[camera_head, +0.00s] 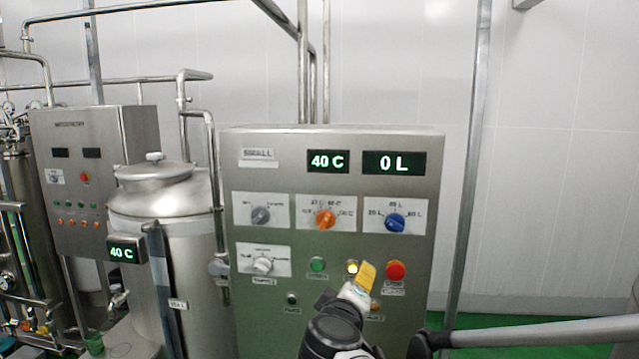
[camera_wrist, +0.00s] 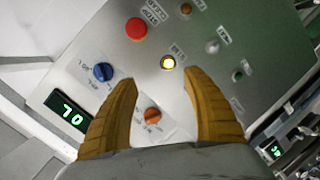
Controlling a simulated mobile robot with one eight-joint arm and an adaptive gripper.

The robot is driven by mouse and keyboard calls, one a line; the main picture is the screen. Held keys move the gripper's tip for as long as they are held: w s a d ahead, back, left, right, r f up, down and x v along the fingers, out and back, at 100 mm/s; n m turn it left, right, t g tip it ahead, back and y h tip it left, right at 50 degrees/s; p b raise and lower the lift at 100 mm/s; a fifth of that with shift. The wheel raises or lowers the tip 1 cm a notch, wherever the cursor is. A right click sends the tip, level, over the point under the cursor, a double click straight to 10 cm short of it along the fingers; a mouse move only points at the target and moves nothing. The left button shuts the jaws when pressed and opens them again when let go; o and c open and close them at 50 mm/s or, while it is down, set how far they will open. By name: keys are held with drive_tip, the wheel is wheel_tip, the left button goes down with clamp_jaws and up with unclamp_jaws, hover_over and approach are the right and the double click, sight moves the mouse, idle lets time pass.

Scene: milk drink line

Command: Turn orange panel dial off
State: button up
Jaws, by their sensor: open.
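The orange dial (camera_head: 325,220) sits in the upper middle of the steel control panel (camera_head: 290,138), on a white label plate. Its knob looks slanted, but its labels are too small to read surely. My gripper (camera_head: 366,277) is in front of the panel's lower part, below and right of the orange dial. In the wrist view its two yellow fingers (camera_wrist: 163,80) are spread apart with nothing between them. There the orange dial (camera_wrist: 152,115) appears between the fingers, nearer the left one, with a gap to the panel face. Part of its label is hidden.
A blue dial (camera_head: 395,222) is right of the orange one, a grey dial (camera_head: 261,215) left, a white dial (camera_head: 263,264) below left. A red button (camera_head: 396,270), green button (camera_head: 317,264) and lit yellow button (camera_head: 352,267) are near my gripper. Displays read 40 C (camera_head: 328,161) and 0 L (camera_head: 393,163).

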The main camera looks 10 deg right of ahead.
sight(324, 224)
drive_tip(key=w+a+r+n+t+p, duration=0.3)
drive_tip(key=w+a+r+p, duration=0.15)
drive_tip(key=a+r, duration=0.35)
drive_tip(key=shift+y, duration=0.3)
drive_tip(key=x, duration=0.7)
drive_tip(key=d+x, duration=0.1)
drive_tip(key=x, duration=0.3)
drive_tip(key=shift+s+d+r, duration=0.1)
drive_tip(key=shift+r, duration=0.15)
drive_tip(key=c, duration=1.2)
